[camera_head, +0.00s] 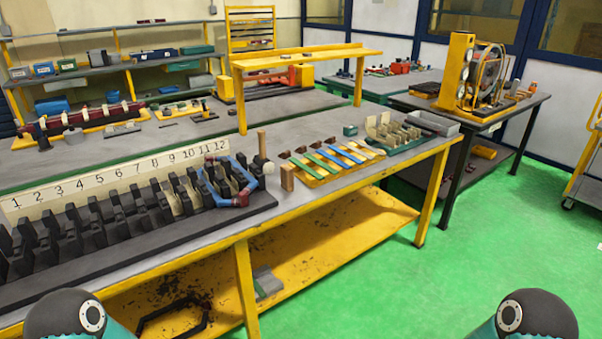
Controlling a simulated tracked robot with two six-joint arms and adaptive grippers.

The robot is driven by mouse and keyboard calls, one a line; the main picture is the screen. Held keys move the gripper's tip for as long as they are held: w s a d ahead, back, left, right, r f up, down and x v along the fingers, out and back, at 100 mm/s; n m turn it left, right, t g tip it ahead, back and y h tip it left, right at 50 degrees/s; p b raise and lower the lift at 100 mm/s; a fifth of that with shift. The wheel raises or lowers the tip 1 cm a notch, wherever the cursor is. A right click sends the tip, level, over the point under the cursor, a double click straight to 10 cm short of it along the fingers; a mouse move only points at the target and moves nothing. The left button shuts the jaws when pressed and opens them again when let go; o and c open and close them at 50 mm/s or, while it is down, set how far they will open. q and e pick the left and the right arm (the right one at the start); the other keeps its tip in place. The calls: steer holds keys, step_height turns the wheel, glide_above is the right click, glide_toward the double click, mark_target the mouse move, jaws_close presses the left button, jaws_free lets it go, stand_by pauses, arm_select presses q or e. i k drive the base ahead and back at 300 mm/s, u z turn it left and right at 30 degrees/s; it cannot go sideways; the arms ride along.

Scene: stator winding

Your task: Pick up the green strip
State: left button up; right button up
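A green strip (307,168) lies on a yellow tray (318,182) on the near workbench, right of the picture's middle. It is the leftmost of several flat strips side by side. A second strip that looks green (325,161) lies just to its right. Blue strips (338,155) and a yellow strip (361,149) follow to the right. Dark brown blocks sit at the strips' far ends. Neither of my grippers shows; only dark, rounded parts of my arms are at the bottom left and bottom right, well apart from the strips.
A numbered rack (110,215) with dark slotted blocks fills the bench's left. A mallet (262,150) and a wooden block (287,178) stand left of the strips. A green tray (398,143) and a grey bin (433,123) sit to the right. Green floor (480,235) in front is open.

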mark_target(307, 168)
steer(key=z, duration=0.1)
steer(key=i, duration=0.9)
steer(key=u, duration=0.25)
steer(key=k, duration=0.35)
steer(key=z, duration=0.55)
steer(key=i, duration=0.9)
steer(key=z, duration=0.15)
